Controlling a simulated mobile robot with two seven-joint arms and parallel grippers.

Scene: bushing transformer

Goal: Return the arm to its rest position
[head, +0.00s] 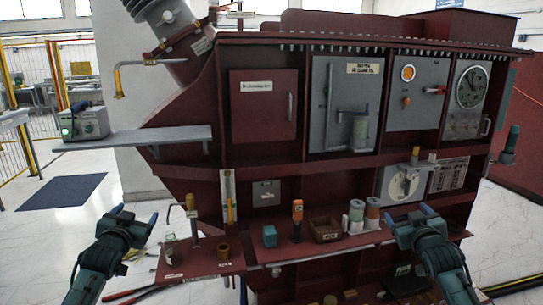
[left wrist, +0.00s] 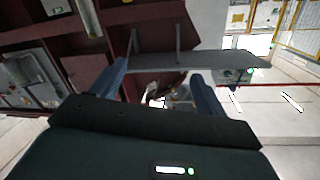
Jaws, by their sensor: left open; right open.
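My left gripper (head: 134,222) is open and empty in the head view, in front of the left end of the maroon transformer cabinet (head: 265,147). Its two fingers also show in the left wrist view (left wrist: 160,85), spread apart with nothing between them. My right gripper (head: 408,214) is open and empty in the head view, in front of the right part of the cabinet's lower shelf (head: 345,243). Its fingers overlap the shelf's right end in the picture; I cannot tell how far apart they are.
The lower shelf holds a teal block (head: 270,236), an orange-topped tool (head: 297,215), a brown box (head: 325,230) and pale cylinders (head: 356,215). A grey side shelf (head: 150,137) juts left, with a grey device (head: 84,121) near its end. Red-handled tools (head: 128,294) lie on the floor.

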